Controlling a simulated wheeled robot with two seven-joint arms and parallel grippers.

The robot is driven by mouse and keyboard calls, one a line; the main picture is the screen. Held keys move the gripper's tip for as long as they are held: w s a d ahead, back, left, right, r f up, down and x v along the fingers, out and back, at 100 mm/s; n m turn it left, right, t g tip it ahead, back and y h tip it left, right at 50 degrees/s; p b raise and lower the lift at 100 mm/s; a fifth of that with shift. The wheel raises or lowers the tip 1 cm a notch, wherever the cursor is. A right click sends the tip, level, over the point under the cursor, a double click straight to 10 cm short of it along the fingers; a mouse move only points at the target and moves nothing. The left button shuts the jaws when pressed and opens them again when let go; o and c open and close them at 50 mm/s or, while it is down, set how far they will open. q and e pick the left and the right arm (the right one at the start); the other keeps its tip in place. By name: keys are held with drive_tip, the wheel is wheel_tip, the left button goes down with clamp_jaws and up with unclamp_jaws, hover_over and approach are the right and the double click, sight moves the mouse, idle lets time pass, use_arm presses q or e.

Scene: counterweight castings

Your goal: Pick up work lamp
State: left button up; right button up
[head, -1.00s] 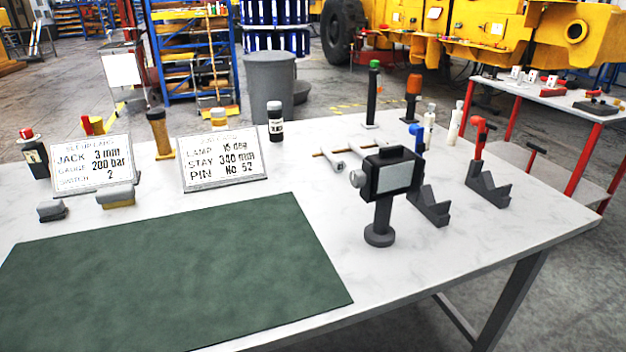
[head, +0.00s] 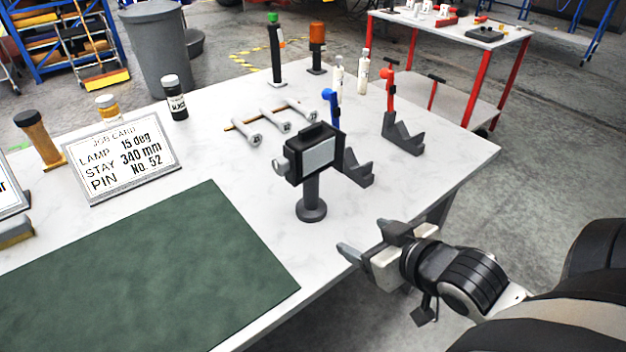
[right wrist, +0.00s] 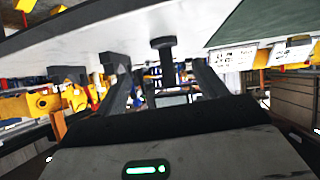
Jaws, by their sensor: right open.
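The work lamp (head: 312,157) is a black box with a pale grey panel, upright on a dark stem and round base on the white table. In the right wrist view, which is upside down, the lamp (right wrist: 165,62) shows between my finger shapes. My right gripper (head: 364,238) is open and empty, at the table's front right edge, to the right of and nearer than the lamp. It is apart from the lamp. My left gripper is not in view.
A dark green mat (head: 140,280) lies left of the lamp. A job card (head: 122,158) reads lamp 15 deg. Behind the lamp lie metal pins (head: 275,120). Dark V-shaped blocks (head: 402,135) and white bottles (head: 363,74) stand close behind and to the right.

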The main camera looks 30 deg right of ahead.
wheel_tip(320, 180, up, 11)
drive_tip(key=w+d+n+t+y, duration=0.1)
drive_tip(key=w+d+t+y, duration=0.15)
drive_tip(key=t, duration=0.25)
drive_tip(key=b, duration=0.6)
approach(313, 130)
drive_tip(key=w+f, duration=0.1)
drive_tip(key=w, duration=0.1)
drive_tip(key=shift+w+a+r+t, duration=0.1)
drive_tip(key=shift+w+a+t, duration=0.1)
drive_tip(key=shift+w, duration=0.3)
drive_tip(key=shift+w+a+r+t, duration=0.1)
drive_tip(key=shift+w+t, duration=0.1)
drive_tip(key=shift+w, duration=0.3)
drive_tip(key=w, duration=0.3)
drive_tip(key=w+p, duration=0.1)
drive_tip(key=w, duration=0.1)
drive_tip(key=shift+w+a+f, duration=0.1)
drive_tip(key=shift+w+a, duration=0.2)
drive_tip(key=shift+w, duration=0.05)
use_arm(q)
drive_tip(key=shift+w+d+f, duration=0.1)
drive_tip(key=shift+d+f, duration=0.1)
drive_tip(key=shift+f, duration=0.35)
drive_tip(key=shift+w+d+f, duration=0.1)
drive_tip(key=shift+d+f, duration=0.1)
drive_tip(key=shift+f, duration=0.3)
use_arm(e)
drive_tip(key=shift+w+a+f, duration=0.1)
drive_tip(key=shift+w, duration=0.3)
